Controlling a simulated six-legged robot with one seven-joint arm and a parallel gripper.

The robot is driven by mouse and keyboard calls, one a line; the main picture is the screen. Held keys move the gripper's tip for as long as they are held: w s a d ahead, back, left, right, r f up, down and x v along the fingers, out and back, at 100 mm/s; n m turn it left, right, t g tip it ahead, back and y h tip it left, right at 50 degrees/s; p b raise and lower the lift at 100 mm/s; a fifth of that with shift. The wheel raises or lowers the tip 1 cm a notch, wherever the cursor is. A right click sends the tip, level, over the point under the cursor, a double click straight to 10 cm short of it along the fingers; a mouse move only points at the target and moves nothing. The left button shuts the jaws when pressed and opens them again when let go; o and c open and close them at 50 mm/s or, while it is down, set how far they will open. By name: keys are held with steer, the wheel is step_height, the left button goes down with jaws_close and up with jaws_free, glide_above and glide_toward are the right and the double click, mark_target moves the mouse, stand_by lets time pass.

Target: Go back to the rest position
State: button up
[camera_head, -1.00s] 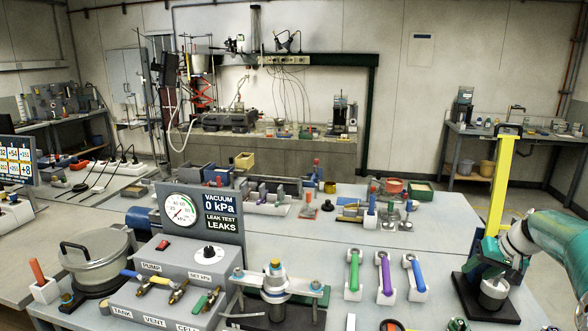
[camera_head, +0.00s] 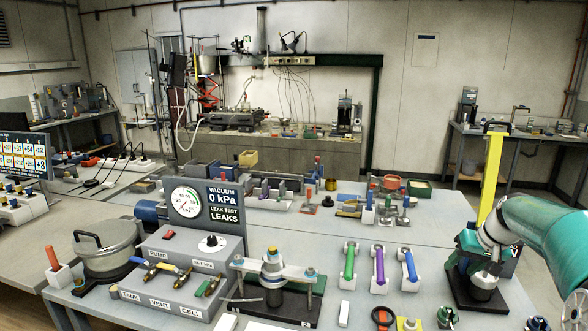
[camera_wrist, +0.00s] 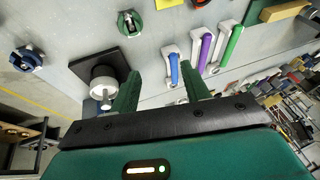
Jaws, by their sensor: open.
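My gripper (camera_wrist: 160,90) shows in the wrist view with its two green fingers apart and nothing between them. Beyond the fingers stand tools with blue (camera_wrist: 173,68), purple (camera_wrist: 205,48) and green (camera_wrist: 235,42) handles in white holders. In the head view my teal and white arm reaches in from the right edge. Its end is over a dark square base with a grey cylinder (camera_head: 484,286), near the yellow upright post (camera_head: 494,178). The fingers are hard to make out there. In the wrist view the white cylinder on the dark base (camera_wrist: 104,78) is left of the fingers, apparently apart from them.
The vacuum panel box (camera_head: 185,268) with gauge and valves stands at the bench's front left, beside a lidded pot (camera_head: 104,250). A clamped cell (camera_head: 272,270) is at centre front. Small parts lie along the front edge. A clear strip of bench (camera_head: 310,225) lies behind the handles.

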steer(key=s+a+r+n+h, duration=0.1)
steer(key=s+a+r, duration=0.3)
steer(key=a, duration=0.5)
steer(key=s+a+r+h, duration=0.1)
steer(key=s+a+r, duration=0.1)
steer(key=s+a, duration=0.6)
steer(key=s+a+f, duration=0.1)
steer(key=s+a, duration=0.4)
steer(key=s, duration=0.3)
steer(key=s+a+f+n+t, duration=0.1)
steer(key=s+a+f, duration=0.1)
steer(key=s+a, duration=0.3)
steer(key=s, duration=0.3)
steer(key=shift+s+a+f, duration=0.15)
steer(key=shift+s+f, duration=0.05)
steer(key=shift+s, duration=0.05)
stand_by(0.6)
